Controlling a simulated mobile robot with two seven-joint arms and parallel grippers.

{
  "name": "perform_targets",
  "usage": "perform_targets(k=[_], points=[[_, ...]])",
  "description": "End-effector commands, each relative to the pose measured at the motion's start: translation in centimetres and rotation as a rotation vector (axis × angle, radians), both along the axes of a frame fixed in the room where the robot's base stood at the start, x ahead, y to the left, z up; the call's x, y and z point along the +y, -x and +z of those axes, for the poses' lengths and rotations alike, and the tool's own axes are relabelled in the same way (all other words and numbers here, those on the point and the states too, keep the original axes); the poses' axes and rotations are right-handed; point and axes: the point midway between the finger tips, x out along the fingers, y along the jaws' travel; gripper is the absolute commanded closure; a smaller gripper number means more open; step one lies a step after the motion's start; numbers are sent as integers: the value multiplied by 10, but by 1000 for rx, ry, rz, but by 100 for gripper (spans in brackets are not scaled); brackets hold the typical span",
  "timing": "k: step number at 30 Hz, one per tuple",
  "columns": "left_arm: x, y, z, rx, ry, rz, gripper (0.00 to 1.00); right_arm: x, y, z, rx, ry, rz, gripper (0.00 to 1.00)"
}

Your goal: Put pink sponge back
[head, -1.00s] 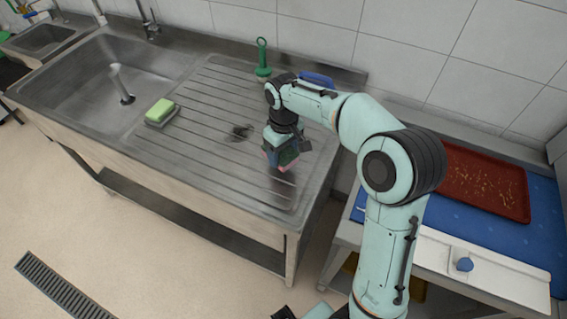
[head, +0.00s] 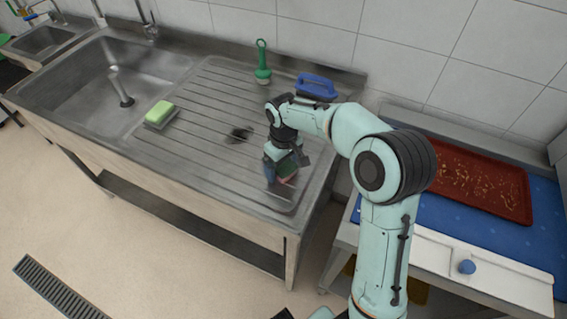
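My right gripper (head: 283,173) points down over the right end of the grooved steel drainboard (head: 215,120). It is shut on a small sponge (head: 288,173), which shows green on top and pink below. The fingers and my wrist hide part of the sponge. It is low, close to the drainboard; I cannot tell if it touches the steel. My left gripper is not in view.
A light green sponge (head: 160,111) lies in a grey holder by the sink basin (head: 85,75). A green-handled brush (head: 262,65) and a blue brush (head: 317,86) are at the back. A red tray (head: 480,185) sits on a blue surface at right.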

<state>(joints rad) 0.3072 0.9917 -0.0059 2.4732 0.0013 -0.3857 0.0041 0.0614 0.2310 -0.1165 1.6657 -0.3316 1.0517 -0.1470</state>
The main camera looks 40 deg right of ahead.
Motion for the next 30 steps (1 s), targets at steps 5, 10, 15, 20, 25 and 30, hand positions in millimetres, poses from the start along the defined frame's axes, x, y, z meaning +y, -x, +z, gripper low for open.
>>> perform_targets(k=[5,10,15,20,25,30], points=[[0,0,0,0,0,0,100,0,0,0,0,0,0,7],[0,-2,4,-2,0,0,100,0,-1,13,-3,0,1,7],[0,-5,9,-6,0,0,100,0,-1,47,-6,0,1,7],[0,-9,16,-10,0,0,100,0,-2,83,-6,0,1,7],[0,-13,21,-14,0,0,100,0,-1,110,-4,0,1,7],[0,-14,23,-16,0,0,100,0,0,123,-2,0,0,7]])
